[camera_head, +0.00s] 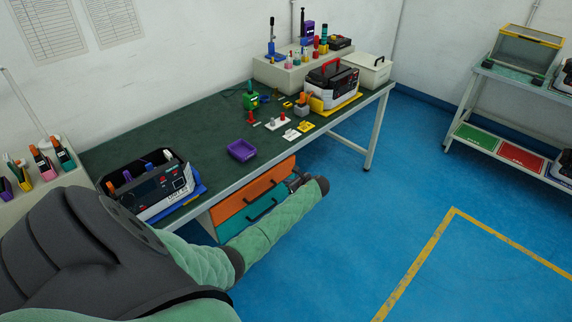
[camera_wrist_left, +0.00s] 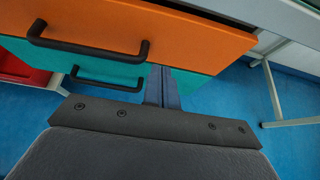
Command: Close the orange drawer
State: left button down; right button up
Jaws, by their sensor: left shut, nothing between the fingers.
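The orange drawer (camera_head: 254,194) is under the front edge of the green-topped workbench. In the left wrist view its front (camera_wrist_left: 205,38) fills the top, with a black bar handle (camera_wrist_left: 88,45) at left. How far it stands out is hard to tell. My left gripper (camera_head: 294,183) is at the right end of the drawers, partly hidden by my own arm. In the left wrist view its fingers (camera_wrist_left: 162,72) are together and empty, with tips near the orange front's lower edge, right of the handle. Contact cannot be told. My right gripper is not in view.
A teal drawer (camera_head: 236,226) with its own black handle (camera_wrist_left: 108,82) lies directly below the orange one. The workbench (camera_head: 205,130) carries a purple tray (camera_head: 241,150), equipment boxes and small parts. A bench leg (camera_head: 371,140) stands at right. Blue floor (camera_head: 345,245) in front is clear.

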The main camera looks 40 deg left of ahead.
pick_arm(q)
jog(key=b+v, duration=0.2)
jog(key=v, duration=0.6)
jog(key=shift+d, duration=0.3)
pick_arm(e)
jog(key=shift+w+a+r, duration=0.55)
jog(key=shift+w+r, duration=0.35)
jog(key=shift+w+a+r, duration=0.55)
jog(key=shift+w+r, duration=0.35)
pick_arm(q)
jog(key=shift+f, duration=0.1)
